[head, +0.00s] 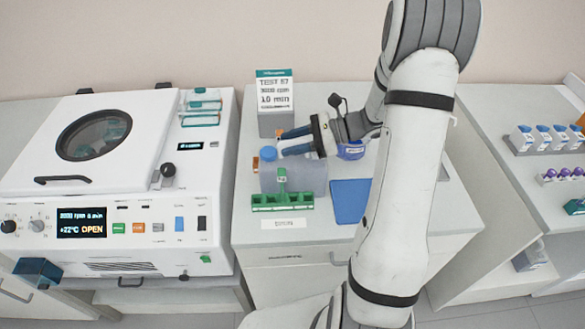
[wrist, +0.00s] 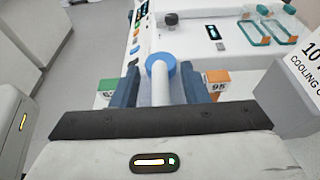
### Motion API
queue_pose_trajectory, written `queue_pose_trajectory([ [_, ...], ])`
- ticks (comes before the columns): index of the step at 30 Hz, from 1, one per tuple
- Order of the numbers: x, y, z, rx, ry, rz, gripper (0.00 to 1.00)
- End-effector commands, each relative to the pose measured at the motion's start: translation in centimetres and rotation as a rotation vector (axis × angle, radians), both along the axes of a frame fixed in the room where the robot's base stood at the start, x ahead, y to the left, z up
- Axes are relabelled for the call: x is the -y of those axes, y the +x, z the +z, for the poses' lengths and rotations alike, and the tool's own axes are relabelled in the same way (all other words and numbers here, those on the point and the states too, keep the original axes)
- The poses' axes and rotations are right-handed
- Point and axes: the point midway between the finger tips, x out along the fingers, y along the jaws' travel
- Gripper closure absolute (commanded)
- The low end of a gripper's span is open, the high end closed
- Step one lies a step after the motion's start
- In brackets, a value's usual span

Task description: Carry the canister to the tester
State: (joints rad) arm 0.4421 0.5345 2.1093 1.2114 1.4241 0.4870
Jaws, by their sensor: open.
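A blue-capped white tube (wrist: 162,75), which I take to be the canister, lies between my gripper's fingers in the wrist view. Its blue cap (head: 268,154) shows in the head view at the left of my fingertips. My gripper (head: 282,142) is open, with one blue finger on each side of the tube; I cannot tell whether they touch it. The white machine (head: 30,190), which may be the tester, stands at the left. Its display (head: 81,223) reads OPEN, but its round-windowed lid (head: 140,117) looks down.
A translucent box (head: 300,178) and a green rack (head: 282,202) stand below my gripper. A TEST 87 sign (head: 274,92) is behind it. A blue pad (head: 350,201) lies to the right. Tube racks (head: 545,150) stand on the right bench. Gaps separate the benches.

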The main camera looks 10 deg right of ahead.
Motion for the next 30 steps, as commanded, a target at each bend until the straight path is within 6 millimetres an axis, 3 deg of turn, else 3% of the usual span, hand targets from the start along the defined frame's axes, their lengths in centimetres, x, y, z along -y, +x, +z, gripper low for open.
queue_pose_trajectory([
  [7, -0.09, 0.02, -0.10, 0.000, -0.001, -0.001, 0.60],
  [21, -0.03, 0.02, -0.07, 0.000, -0.001, -0.002, 0.99],
  [30, 0.01, 0.03, -0.06, 0.001, -0.001, -0.003, 1.00],
])
